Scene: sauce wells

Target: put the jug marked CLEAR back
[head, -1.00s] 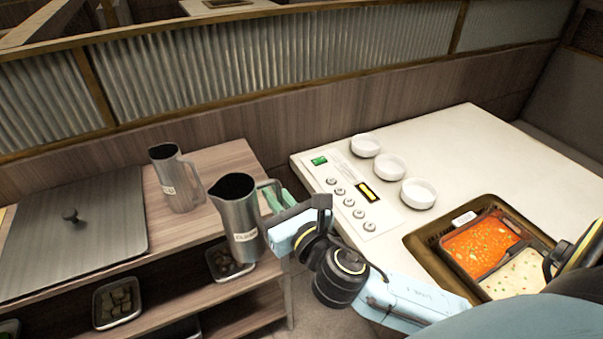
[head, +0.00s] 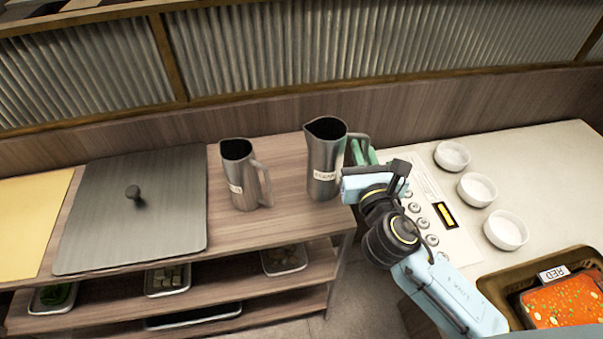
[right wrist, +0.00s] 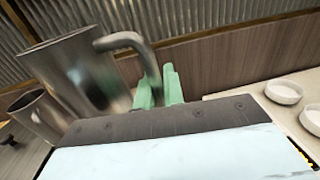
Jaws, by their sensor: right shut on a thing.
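The metal jug marked CLEAR (head: 325,160) is upright at the right end of the wooden shelf unit in the head view. I cannot tell whether its base touches the top or hangs just above it. My right gripper (head: 364,153) is shut on its handle from the right, with green fingers. In the right wrist view the jug (right wrist: 85,75) is at the left and its handle runs down to the fingers (right wrist: 160,88). A second metal jug (head: 241,175) stands left of it, its label too small to read. My left gripper is not in view.
A grey lid with a knob (head: 133,215) and a yellow board (head: 28,220) lie left on the shelf top (head: 285,165). Several white bowls (head: 476,189) and a button panel (head: 440,215) are on the white counter at right. A wall panel (head: 260,130) runs behind.

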